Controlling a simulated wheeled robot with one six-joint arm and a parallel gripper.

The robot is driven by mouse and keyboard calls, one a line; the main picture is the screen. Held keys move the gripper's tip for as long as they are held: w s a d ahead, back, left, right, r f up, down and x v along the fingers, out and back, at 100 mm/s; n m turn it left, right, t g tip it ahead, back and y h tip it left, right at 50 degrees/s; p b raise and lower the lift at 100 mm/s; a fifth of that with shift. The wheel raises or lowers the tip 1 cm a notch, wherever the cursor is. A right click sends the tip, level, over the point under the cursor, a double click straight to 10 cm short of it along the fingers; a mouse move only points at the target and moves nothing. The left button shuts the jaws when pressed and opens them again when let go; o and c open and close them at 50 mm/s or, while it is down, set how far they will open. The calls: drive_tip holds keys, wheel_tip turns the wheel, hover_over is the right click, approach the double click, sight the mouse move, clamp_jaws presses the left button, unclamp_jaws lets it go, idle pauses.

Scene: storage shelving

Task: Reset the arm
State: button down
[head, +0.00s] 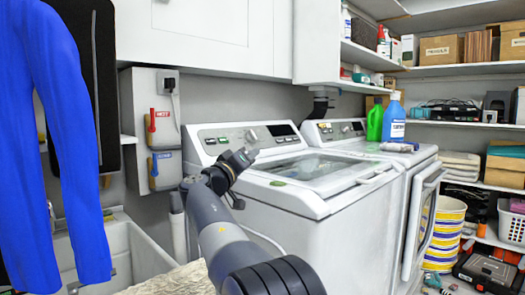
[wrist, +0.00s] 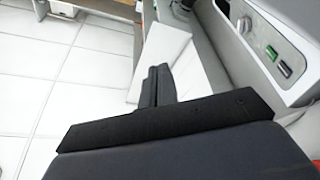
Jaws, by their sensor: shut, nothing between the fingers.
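My arm rises from the bottom middle of the head view, in front of the washing machine. My gripper (head: 243,158) is at its end, in front of the washer's control panel; I cannot tell whether it touches anything. In the wrist view my gripper (wrist: 156,78) shows its two dark fingers together, shut and empty. Beyond them are a white surface, pale floor tiles (wrist: 75,75) and a grey control panel (wrist: 275,50) with buttons at the upper right.
The top-loading washer (head: 310,170) and a second machine (head: 420,185) stand side by side. A green bottle (head: 375,123) and a blue bottle (head: 394,120) stand on the second one. A sink (head: 130,250) and hanging blue garment (head: 60,130) are left. Shelves (head: 460,70) fill the right.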

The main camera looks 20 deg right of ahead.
drive_tip(key=shift+s+a+f, duration=0.25)
drive_tip(key=shift+a, duration=0.4)
drive_tip(key=shift+d, duration=0.1)
drive_tip(key=w+d, duration=0.1)
drive_tip(key=d, duration=0.2)
drive_tip(key=w+d, duration=0.1)
drive_tip(key=d, duration=0.1)
drive_tip(key=w+d, duration=0.1)
drive_tip(key=d, duration=0.2)
drive_tip(key=shift+w+d+r, duration=0.15)
drive_tip(key=shift+d+r, duration=0.05)
drive_tip(key=shift+d, duration=0.15)
drive_tip(key=shift+f+b, duration=0.35)
drive_tip(key=shift+f, duration=0.2)
drive_tip(key=shift+r, duration=0.1)
